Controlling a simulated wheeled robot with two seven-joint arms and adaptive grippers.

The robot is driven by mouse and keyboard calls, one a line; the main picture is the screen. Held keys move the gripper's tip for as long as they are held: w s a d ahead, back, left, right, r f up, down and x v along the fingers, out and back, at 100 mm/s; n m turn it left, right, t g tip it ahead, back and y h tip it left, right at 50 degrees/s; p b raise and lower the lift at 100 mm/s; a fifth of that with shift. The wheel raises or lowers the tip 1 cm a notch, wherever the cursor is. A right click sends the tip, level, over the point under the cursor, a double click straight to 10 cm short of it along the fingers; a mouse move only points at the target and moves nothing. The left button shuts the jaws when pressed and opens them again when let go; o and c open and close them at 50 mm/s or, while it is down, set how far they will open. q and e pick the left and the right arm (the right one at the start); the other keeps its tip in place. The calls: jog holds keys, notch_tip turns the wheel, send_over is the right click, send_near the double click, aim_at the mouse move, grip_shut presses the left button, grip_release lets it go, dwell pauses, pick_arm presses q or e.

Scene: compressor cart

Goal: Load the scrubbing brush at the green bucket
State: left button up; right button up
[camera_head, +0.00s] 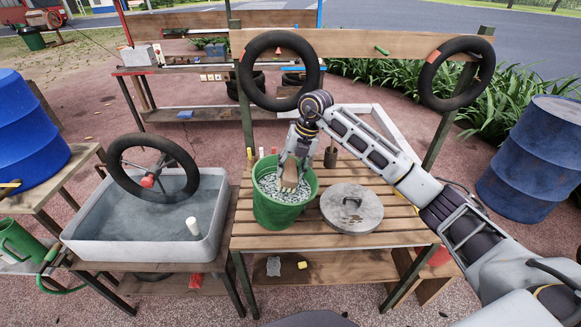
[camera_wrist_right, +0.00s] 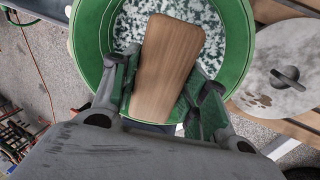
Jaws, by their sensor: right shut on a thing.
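The green bucket (camera_head: 283,215) stands on the slatted wooden bench and holds a whitish, speckled, foamy fill. My right gripper (camera_head: 291,172) reaches down into the bucket mouth, shut on the scrubbing brush (camera_head: 289,177), whose wooden back shows. In the right wrist view the brush (camera_wrist_right: 168,67) lies between the fingers of the gripper (camera_wrist_right: 165,95), over the fill of the bucket (camera_wrist_right: 235,50). The bristle side is hidden, so I cannot tell how deep it sits in the fill. My left gripper is not in view.
A round grey lid (camera_head: 352,212) with a handle lies right of the bucket. Tires hang on the bench's back rail. Blue barrels (camera_head: 530,160) stand at both sides.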

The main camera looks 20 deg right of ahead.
jog(key=shift+f+b, duration=0.5)
jog(key=shift+f, duration=0.65)
jog(key=shift+f+b, duration=0.65)
jog(key=shift+f, duration=0.5)
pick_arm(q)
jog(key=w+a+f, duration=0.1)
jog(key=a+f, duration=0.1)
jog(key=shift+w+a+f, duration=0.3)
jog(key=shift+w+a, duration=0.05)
pick_arm(e)
jog(key=shift+f, duration=0.3)
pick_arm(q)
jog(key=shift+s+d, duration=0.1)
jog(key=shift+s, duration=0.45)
